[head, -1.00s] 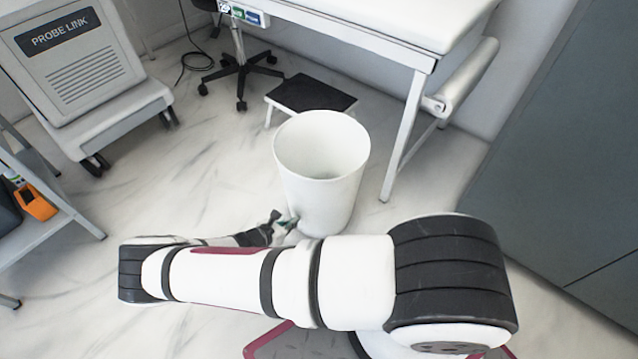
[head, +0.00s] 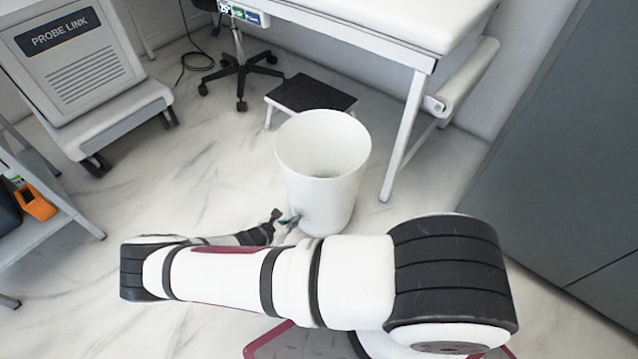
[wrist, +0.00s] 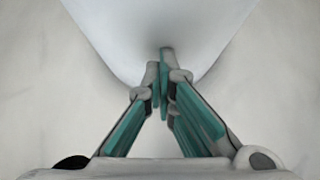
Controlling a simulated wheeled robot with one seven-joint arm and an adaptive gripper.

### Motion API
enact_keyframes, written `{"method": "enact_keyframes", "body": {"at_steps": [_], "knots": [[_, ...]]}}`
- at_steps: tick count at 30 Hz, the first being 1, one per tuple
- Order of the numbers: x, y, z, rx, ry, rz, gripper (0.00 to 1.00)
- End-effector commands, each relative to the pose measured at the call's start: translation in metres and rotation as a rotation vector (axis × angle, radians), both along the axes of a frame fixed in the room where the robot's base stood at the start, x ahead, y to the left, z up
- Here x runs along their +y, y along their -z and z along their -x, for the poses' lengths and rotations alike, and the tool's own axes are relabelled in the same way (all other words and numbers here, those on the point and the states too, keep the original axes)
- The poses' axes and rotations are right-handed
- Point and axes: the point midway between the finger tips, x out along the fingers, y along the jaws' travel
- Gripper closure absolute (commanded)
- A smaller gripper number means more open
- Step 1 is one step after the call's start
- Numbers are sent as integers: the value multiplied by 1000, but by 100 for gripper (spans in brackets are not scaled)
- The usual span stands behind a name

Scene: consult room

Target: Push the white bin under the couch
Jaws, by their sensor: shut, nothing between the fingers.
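The white bin (head: 321,185) stands upright on the floor in front of the couch, open at the top and seemingly empty. The couch (head: 390,22) is a white-topped exam table on a white frame, at the back right. The bin is in front of the couch, left of its near leg. My gripper (head: 290,219) is low at the bin's near left side, partly hidden by my arm. In the wrist view my gripper (wrist: 163,62) is shut and empty, its tips at the wall of the bin (wrist: 160,25); I cannot tell if they touch.
A black-topped step stool (head: 311,94) stands just behind the bin, partly under the couch. A wheeled stool base (head: 241,70) is behind it. A grey machine (head: 85,75) and a shelf cart (head: 40,235) stand left. Grey cabinets (head: 570,170) are right. Floor left of the bin is clear.

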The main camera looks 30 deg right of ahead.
Motion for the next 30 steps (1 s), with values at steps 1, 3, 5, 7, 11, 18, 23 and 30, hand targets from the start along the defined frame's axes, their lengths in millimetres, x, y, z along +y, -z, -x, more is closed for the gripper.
{"method": "enact_keyframes", "body": {"at_steps": [1, 3, 5, 7, 11, 18, 23, 30], "knots": [[-5, -1, -1, 1, 2, 3, 100], [-9, -1, -2, 0, 2, 3, 100], [-13, -1, -4, 0, 1, 3, 100], [-17, -1, -5, 0, 2, 4, 100], [-25, 0, -7, 1, 2, 3, 100], [-39, -1, -12, 0, 2, 4, 100], [-49, 0, -15, 0, 2, 2, 100], [-63, 0, -20, 0, 2, 3, 100]]}}
